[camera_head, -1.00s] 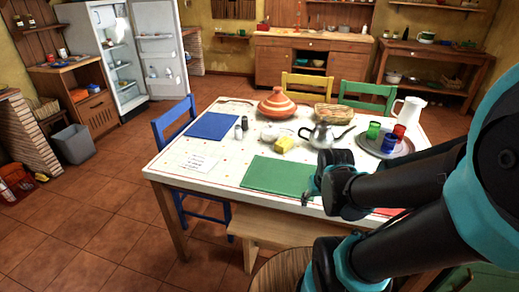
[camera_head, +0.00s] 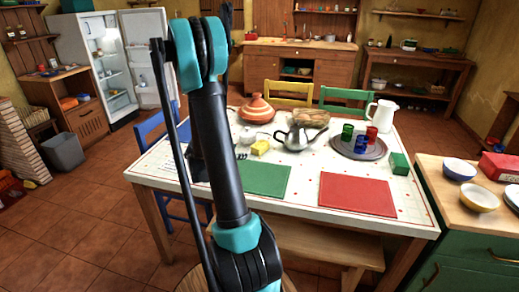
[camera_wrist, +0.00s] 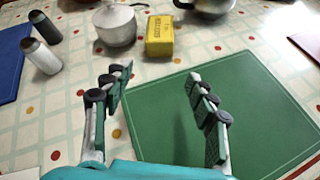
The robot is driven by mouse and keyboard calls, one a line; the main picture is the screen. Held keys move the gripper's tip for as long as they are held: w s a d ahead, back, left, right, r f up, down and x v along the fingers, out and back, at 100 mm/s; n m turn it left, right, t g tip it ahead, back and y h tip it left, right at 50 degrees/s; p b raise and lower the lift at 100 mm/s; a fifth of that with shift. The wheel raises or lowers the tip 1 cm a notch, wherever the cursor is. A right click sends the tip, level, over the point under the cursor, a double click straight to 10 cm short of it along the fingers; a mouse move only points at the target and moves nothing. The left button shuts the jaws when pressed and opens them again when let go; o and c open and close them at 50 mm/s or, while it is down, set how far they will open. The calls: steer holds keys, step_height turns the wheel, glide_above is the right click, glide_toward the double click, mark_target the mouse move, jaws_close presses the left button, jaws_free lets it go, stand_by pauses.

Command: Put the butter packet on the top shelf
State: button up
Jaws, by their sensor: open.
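The yellow butter packet (camera_head: 260,148) lies on the white patterned table (camera_head: 300,212), just behind the green mat. In the wrist view the packet (camera_wrist: 159,36) lies beyond my fingertips, untouched, beside a white lidded pot (camera_wrist: 115,24). My gripper (camera_wrist: 157,85) is open and empty above the green mat's near-left part. In the head view my arm hides most of the gripper. The open fridge (camera_head: 97,62) stands at the far left with several shelves inside; its upper shelves are small in view. Wall shelves also show, so I cannot tell which is the top shelf.
Two shakers (camera_wrist: 41,50) stand left of the gripper. A metal teapot (camera_head: 295,138) is close right of the packet. A tray (camera_head: 342,150) holds coloured cups. A green mat (camera_head: 264,179) and red mat (camera_head: 355,194) lie in front. A counter (camera_head: 430,185) with bowls stands right.

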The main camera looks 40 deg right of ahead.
mark_target(263, 145)
steer(key=d, duration=0.1)
steer(key=w+n+h, duration=0.1)
steer(key=d+n, duration=0.1)
steer(key=shift+w+d+f, duration=0.25)
steer(key=shift+d+f, duration=0.05)
steer(key=shift+d, duration=0.05)
steer(key=x, duration=1.1)
steer(key=r+x, duration=0.1)
steer(key=x, duration=0.5)
steer(key=shift+d+f, duration=0.1)
steer(key=shift+d, duration=0.4)
steer(key=shift+c, duration=0.6)
steer(key=c, duration=1.1)
step_height(263, 145, up, 20)
